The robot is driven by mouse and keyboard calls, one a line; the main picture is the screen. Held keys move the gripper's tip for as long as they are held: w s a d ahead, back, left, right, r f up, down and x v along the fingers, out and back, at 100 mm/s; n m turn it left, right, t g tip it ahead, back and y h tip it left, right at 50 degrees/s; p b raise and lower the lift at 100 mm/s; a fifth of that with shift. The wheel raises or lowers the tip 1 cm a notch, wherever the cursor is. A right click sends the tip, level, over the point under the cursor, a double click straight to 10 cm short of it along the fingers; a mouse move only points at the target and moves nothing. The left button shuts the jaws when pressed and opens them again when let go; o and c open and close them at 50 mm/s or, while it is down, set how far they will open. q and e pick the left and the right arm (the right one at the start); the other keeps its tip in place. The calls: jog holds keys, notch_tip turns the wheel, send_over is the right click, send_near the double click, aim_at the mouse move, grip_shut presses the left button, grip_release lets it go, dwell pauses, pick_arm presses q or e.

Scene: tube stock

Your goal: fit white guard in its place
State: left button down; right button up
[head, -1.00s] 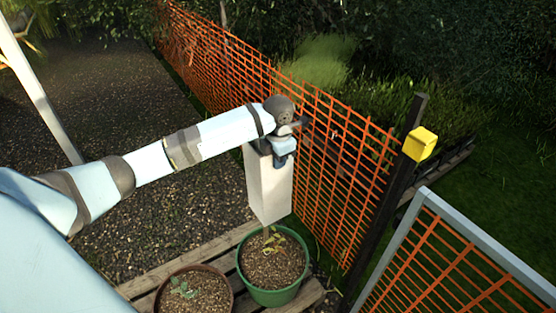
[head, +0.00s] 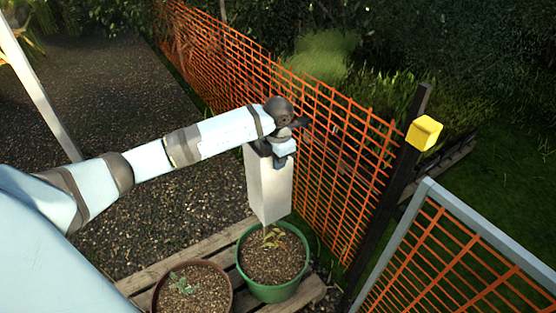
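The white guard (head: 270,188) is a tall, square-sided white sleeve. It is upright above the green pot (head: 272,295), its lower end around or just over the top of a small plant (head: 273,237). My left gripper (head: 272,152) is at the guard's upper end, with its dark fingers at the top edge, and appears shut on it. The exact finger contact is partly hidden by the gripper body. The green pot holds brown soil, and the plant's leaves show below the guard. My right gripper is not in view.
A brown pot (head: 193,290) with a seedling stands left of the green pot on a wooden pallet (head: 190,258). Orange mesh fence (head: 340,150) runs close behind the guard. A dark post (head: 396,185) with a yellow block (head: 424,133) and a grey-framed mesh panel (head: 470,225) stand right.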

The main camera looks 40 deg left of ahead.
aim_at(278, 187)
pick_arm(q)
jog(key=shift+f+b, duration=1.25)
jog(key=shift+f, duration=0.6)
jog(key=shift+f+b, duration=2.1)
jog(key=shift+f, duration=0.95)
jog(key=shift+f+b, duration=0.45)
jog(key=shift+f, duration=0.2)
